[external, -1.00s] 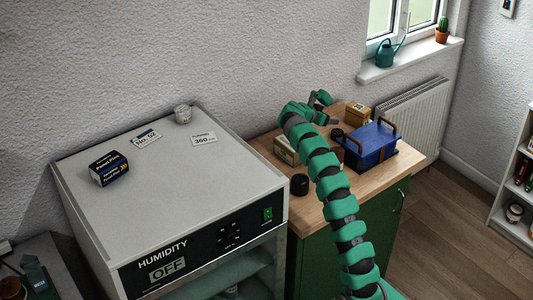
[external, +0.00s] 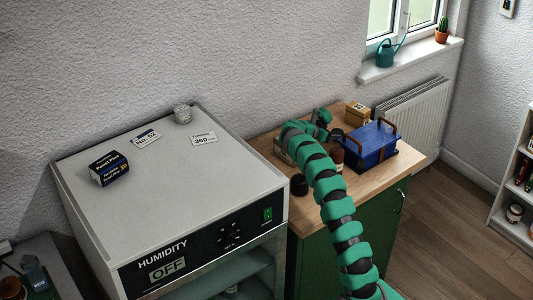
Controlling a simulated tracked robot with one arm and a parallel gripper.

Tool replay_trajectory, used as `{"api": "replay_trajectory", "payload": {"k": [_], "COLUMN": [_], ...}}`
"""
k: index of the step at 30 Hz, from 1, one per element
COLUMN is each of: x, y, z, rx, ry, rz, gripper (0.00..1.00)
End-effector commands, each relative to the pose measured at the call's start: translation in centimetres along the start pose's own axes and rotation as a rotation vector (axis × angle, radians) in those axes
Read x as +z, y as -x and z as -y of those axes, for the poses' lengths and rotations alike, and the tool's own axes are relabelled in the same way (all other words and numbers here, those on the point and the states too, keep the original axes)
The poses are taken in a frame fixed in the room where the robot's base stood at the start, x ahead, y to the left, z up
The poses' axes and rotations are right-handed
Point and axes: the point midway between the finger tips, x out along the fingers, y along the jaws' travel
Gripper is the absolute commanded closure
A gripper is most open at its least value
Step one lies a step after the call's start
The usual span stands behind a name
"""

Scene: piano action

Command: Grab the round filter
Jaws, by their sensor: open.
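A small black round thing (external: 337,133) lies on the wooden cabinet top near my gripper. A taller black cylinder (external: 299,185) stands at the front left of the same top. I cannot tell for sure which is the round filter; the piece by my gripper looks flatter. My gripper (external: 323,124) is open, at the back of the top, close beside the flatter round thing. It is small in view, and I cannot tell whether it touches it. My green arm hides part of the top.
A blue case (external: 371,144) with brown straps stands to the right of the arm. A small tan box (external: 357,113) is behind it. A beige box (external: 283,150) is partly behind the arm. A grey humidity cabinet (external: 180,190) stands on the left.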

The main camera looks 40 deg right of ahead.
Motion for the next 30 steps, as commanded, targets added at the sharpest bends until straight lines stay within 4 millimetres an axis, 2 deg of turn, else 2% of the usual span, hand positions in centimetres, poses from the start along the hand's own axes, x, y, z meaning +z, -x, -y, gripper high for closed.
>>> {"api": "replay_trajectory", "payload": {"k": [1, 4, 12, 17, 18, 30], "x": [-0.1, -0.1, -0.2, -0.2, -0.2, -0.7], "y": [-1.1, -2.3, -2.7, -2.7, -2.7, -2.4], "z": [-0.1, 0.0, -0.1, -0.1, -0.1, -0.1], "rx": [0.003, 0.001, 0.001, 0.001, 0.001, 0.001], "ry": [-0.004, -0.002, -0.001, -0.001, -0.001, -0.003], "rz": [0.000, 0.000, 0.000, 0.000, 0.000, -0.001], "gripper": [0.26, 0.26, 0.26, 0.70, 0.74, 0.74]}}
